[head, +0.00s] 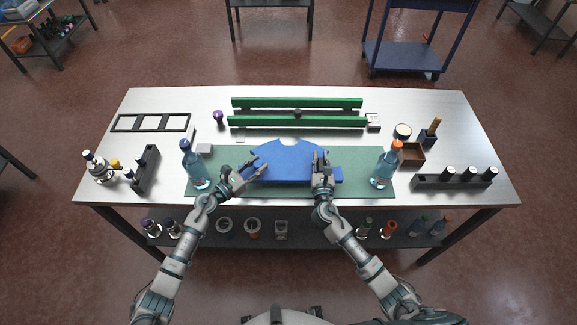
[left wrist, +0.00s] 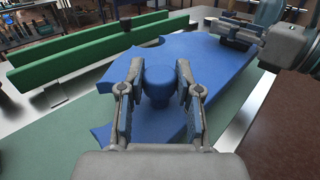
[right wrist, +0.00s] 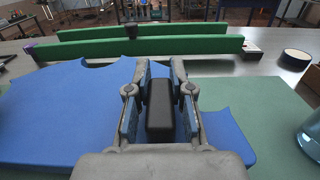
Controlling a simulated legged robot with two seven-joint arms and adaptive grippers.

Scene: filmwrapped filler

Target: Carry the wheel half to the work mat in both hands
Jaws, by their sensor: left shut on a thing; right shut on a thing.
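The wheel half is a flat blue plate with a notched far edge (head: 288,160), over the green work mat (head: 225,160) in the head view. My left gripper (head: 254,167) is at its left end. In the left wrist view my left gripper (left wrist: 159,80) is shut on a round blue knob (left wrist: 158,85) of the wheel half. My right gripper (head: 321,158) is at its right part. In the right wrist view my right gripper (right wrist: 157,85) is shut on a black block-shaped handle (right wrist: 160,105) on the plate. I cannot tell whether the plate touches the mat.
Two green rails (head: 297,103) lie behind the mat. A blue bottle with an orange cap (head: 385,165) stands at the mat's right, another blue bottle (head: 194,165) at its left. A black rack (head: 455,181) stands at the right, a black frame (head: 151,122) at the back left.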

